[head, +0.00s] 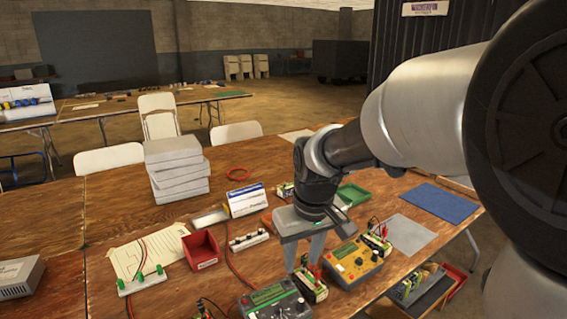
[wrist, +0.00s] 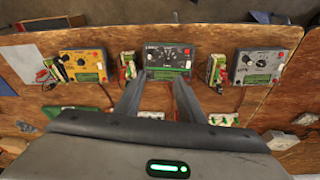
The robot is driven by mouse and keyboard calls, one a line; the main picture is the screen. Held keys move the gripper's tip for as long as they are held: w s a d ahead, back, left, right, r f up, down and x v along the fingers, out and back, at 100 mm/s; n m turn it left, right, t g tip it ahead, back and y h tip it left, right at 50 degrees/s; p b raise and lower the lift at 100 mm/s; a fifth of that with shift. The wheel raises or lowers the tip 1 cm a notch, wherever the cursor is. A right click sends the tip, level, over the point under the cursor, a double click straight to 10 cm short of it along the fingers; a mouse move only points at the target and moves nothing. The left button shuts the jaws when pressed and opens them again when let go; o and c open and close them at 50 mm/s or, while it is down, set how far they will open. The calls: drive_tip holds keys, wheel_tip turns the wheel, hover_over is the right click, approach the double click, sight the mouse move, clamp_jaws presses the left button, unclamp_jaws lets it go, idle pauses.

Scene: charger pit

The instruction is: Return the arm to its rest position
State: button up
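My arm reaches in from the right in the head view, and my gripper (head: 303,262) points down over the wooden table (head: 110,215). The two fingers are apart with nothing between them. In the wrist view my gripper (wrist: 159,80) shows its fingertips just short of a dark meter (wrist: 170,56) with a green label. I cannot tell whether the fingertips touch the table or anything on it. The arm hides part of the table's far right side.
A yellow meter (head: 355,262) and battery packs (head: 312,287) stand close to the gripper. A red bin (head: 201,250), a white-and-blue box (head: 246,200), a stack of grey cases (head: 177,168) and a blue mat (head: 440,202) lie around. The table's left part is fairly clear.

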drive_tip(key=s+d+r+m+t, duration=0.2)
drive_tip(key=s+d+r, duration=0.25)
drive_tip(key=s, duration=0.45)
drive_tip(key=s+d+r+m+t, duration=0.1)
drive_tip(key=s+d+r+m, duration=0.2)
drive_tip(key=s+d, duration=0.35)
wheel_tip(320, 180, up, 14)
drive_tip(key=s+a+p, duration=0.1)
drive_tip(key=s+p, duration=0.1)
drive_tip(key=p, duration=1.2)
drive_tip(key=shift+r+h, duration=0.2)
drive_tip(key=shift+h, duration=0.2)
drive_tip(key=shift+s, duration=0.1)
